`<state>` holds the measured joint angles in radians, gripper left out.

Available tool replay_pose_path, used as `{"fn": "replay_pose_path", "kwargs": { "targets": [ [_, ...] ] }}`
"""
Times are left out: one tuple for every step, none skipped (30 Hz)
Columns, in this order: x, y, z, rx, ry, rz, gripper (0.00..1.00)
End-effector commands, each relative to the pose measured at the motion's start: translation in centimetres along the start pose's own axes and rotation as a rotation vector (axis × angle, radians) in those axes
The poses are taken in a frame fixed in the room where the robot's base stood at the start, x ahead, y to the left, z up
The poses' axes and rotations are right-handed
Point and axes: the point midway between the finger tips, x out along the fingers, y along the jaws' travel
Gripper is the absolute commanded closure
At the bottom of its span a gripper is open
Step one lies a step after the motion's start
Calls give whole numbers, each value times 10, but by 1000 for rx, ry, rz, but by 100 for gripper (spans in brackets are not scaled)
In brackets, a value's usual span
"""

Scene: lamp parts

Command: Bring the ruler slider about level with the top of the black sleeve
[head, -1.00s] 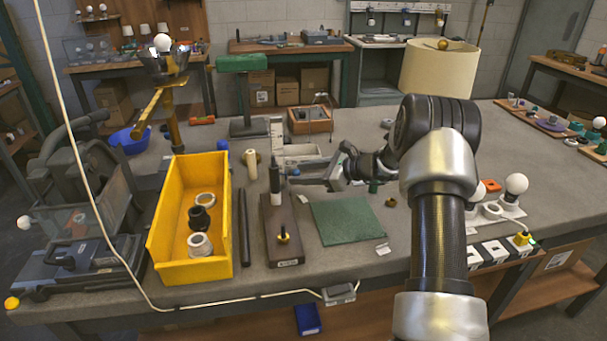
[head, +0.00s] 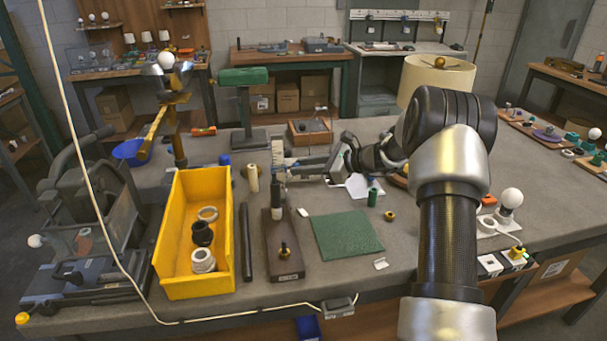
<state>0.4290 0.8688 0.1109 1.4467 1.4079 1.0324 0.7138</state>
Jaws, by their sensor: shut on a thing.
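The pale upright ruler (head: 278,153) stands behind the dark wooden board (head: 284,260). The black sleeve (head: 277,192) stands upright at the board's far end, with a white part under it. My gripper (head: 286,169) reaches in from the right, roughly level, and is shut at the ruler. The slider is too small and too covered by the jaws to make out clearly. In the picture the jaws are slightly above the sleeve's top. I cannot tell the exact height between slider and sleeve top.
The yellow bin (head: 163,250) with several rings and a black rod (head: 245,240) lie left of the board. A cream cylinder (head: 252,178) stands close left of the ruler. A green mat (head: 347,235) and green cylinder (head: 372,197) are to the right.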

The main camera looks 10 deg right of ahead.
Motion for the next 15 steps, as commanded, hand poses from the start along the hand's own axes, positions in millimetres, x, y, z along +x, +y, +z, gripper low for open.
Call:
{"fn": "replay_pose_path", "kwargs": {
  "targets": [
    [-3,-2,6,-1,-1,-1,100],
    [-3,-2,7,-1,-1,-1,100],
    [-3,-2,6,0,-1,-1,100],
    [-2,-1,5,0,-1,-1,100],
    [-2,-1,5,0,-1,-1,100],
    [-2,-1,5,0,-1,-1,100],
    [-2,-1,5,0,-1,-1,100],
    [-2,-1,5,0,-1,-1,100],
    [-2,-1,5,0,-1,-1,100],
    [-2,-1,4,0,-1,-1,76],
    [-2,-1,4,0,-1,-1,71],
    [-2,-1,4,0,-1,-1,64],
    [-2,-1,4,0,0,0,60],
    [-2,-1,4,0,0,0,60],
    [-2,-1,4,0,0,0,60]
  ]
}}
